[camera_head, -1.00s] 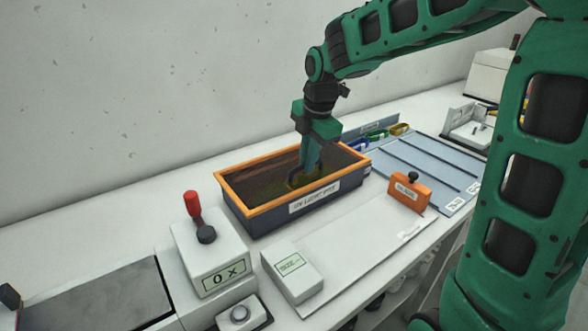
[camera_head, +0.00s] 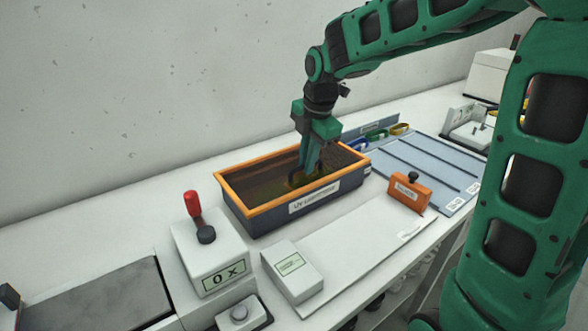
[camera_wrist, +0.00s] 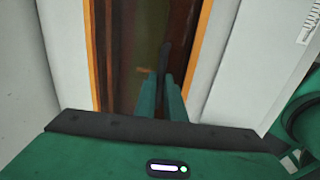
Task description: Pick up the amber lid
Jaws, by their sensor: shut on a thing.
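The amber lid (camera_head: 262,186) is a dark, see-through amber panel inside the orange rim of a dark blue box (camera_head: 308,205) labelled with "UV", at the middle of the bench. It lies level, with no gap to the rim that I can make out. My gripper (camera_head: 303,178) points down over the lid's middle, its green fingers shut on the lid's dark handle, which the fingers partly hide. In the wrist view my gripper (camera_wrist: 168,85) has the dark upright handle between its fingertips, with the brown-amber lid (camera_wrist: 140,45) below.
A white counter box with a red lever (camera_head: 210,258) stands left of the blue box. A white size box (camera_head: 291,272) and an orange block with a black knob (camera_head: 409,193) stand in front. Coloured rings (camera_head: 377,135) lie behind the grey-blue panel (camera_head: 425,165). The wall is close behind.

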